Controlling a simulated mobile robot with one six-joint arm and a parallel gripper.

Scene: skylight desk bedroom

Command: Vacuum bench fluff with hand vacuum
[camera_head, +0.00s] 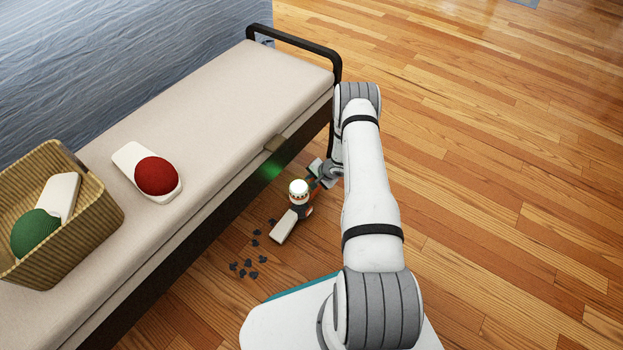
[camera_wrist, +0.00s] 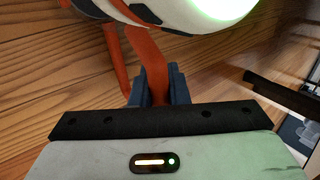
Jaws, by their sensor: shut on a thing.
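The hand vacuum (camera_head: 284,227) is off the bench seat, over the wood floor beside the bench's front edge. It has a pale nozzle, a round white top and an orange handle (camera_wrist: 150,62). My gripper (camera_head: 319,175) is shut on that handle; the dark blue fingers (camera_wrist: 160,88) show around it in the wrist view. Several small dark fluff clumps (camera_head: 246,263) lie on the floor in front of the bench, beyond the nozzle's lower left. Whether the nozzle touches the floor I cannot tell. The bench (camera_head: 222,105) has a beige padded seat and a dark frame.
On the bench stand a wicker basket (camera_head: 104,222) holding a white-and-green object (camera_head: 37,232), and a white object with a red dome (camera_head: 156,176). A small brown piece (camera_head: 274,143) sits at the seat's front edge, above a green glow. Floor to the right is clear.

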